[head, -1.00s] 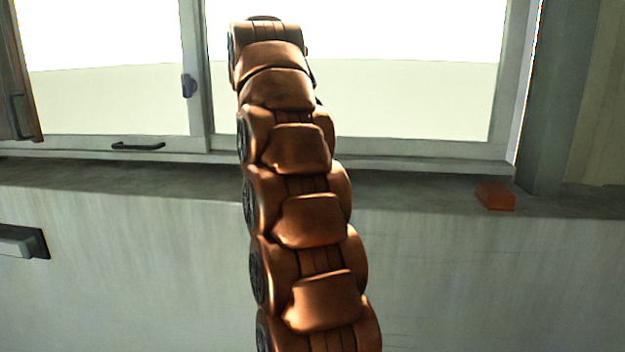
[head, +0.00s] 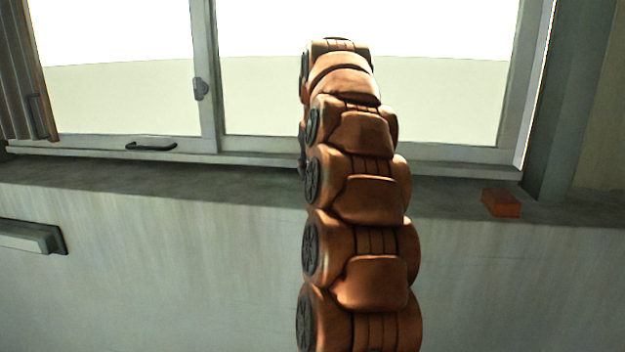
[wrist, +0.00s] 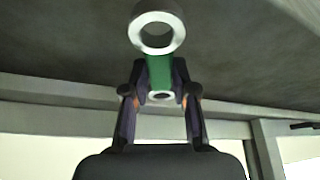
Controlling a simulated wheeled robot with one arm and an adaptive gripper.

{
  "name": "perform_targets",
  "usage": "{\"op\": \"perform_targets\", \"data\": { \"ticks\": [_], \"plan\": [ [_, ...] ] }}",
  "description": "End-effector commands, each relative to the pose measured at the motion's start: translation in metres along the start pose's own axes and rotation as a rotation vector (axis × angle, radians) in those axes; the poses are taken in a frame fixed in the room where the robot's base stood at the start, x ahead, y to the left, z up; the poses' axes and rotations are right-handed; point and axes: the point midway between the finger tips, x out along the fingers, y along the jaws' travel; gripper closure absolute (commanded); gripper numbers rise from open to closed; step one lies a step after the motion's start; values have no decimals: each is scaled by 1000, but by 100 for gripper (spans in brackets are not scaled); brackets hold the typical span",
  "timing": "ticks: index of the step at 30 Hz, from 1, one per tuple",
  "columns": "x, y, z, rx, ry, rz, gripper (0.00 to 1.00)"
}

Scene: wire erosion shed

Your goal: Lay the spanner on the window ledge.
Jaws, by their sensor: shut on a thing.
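The window ledge (head: 150,182) is a dark grey strip below the window, running across the head view. It fills the upper part of the wrist view (wrist: 70,50). In the wrist view, my gripper (wrist: 161,78) is shut on the spanner (wrist: 160,70), which has a green handle and pale metal ring ends. One ring points out past the fingertips, against the ledge surface in the picture. I cannot tell whether the spanner touches the ledge. In the head view my arm hides the spanner and nearly all of my gripper.
An orange-brown block (head: 501,202) sits on the ledge at the right, near the window's side post. The window frame (head: 206,90) rises behind the ledge, with a black handle (head: 151,146) low on it. The ledge left of my arm looks clear.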

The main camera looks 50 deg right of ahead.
Motion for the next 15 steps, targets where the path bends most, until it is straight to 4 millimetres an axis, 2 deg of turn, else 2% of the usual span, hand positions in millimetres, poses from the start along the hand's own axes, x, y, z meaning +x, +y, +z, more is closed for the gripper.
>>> {"op": "perform_targets", "data": {
  "ticks": [7, 15],
  "plan": [
    [18, 2, 9, 3, -13, 1, 100],
    [27, 0, 12, 1, -7, 0, 100]
  ]
}}
